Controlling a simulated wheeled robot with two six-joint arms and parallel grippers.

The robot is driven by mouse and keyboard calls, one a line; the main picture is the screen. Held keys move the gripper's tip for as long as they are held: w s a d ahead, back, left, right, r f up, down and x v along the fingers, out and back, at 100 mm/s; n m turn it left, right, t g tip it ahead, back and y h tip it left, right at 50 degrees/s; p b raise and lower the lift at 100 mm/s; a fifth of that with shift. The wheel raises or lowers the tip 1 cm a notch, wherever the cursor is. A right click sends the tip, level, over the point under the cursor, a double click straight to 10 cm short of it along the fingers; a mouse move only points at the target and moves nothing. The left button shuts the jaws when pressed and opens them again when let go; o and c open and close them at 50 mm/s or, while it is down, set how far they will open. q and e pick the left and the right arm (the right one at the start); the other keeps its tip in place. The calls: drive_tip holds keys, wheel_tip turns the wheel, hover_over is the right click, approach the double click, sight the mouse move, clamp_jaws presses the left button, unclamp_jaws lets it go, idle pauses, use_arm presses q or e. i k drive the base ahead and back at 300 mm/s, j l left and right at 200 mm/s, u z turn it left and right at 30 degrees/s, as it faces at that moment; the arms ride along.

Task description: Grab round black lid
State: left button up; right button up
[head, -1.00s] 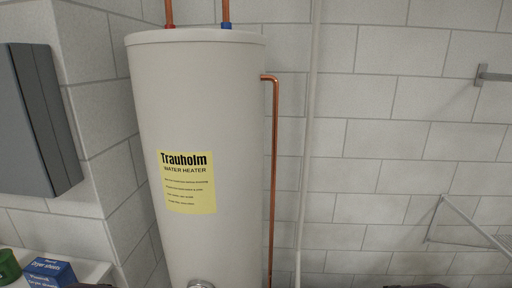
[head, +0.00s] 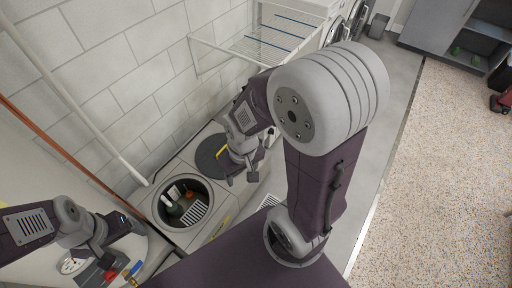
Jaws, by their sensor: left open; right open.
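The round black lid (head: 207,160) lies flat on a pale surface near the wall, in the middle of the head view. My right gripper (head: 241,177) is open and empty. It is at the lid's right side and hides part of the lid's edge; I cannot tell whether it touches. My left gripper (head: 106,262) is open at the lower left, away from the lid, over the gauge and valves.
A round open hole (head: 183,203) beside the lid holds several small items. A white pipe (head: 85,115) and a copper pipe (head: 62,150) run along the wall. A wire drying rack (head: 265,45) juts from the wall behind. Speckled carpet (head: 440,170) at the right is clear.

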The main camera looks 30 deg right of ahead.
sight(207, 152)
drive_tip(key=z, duration=0.7)
drive_tip(key=i+l+u, duration=0.2)
drive_tip(key=u, duration=0.2)
drive_tip(key=i+l+u, duration=0.1)
drive_tip(key=l+u, duration=0.3)
drive_tip(key=i+l+u, duration=0.15)
drive_tip(key=u, duration=0.25)
drive_tip(key=l+u, duration=0.8)
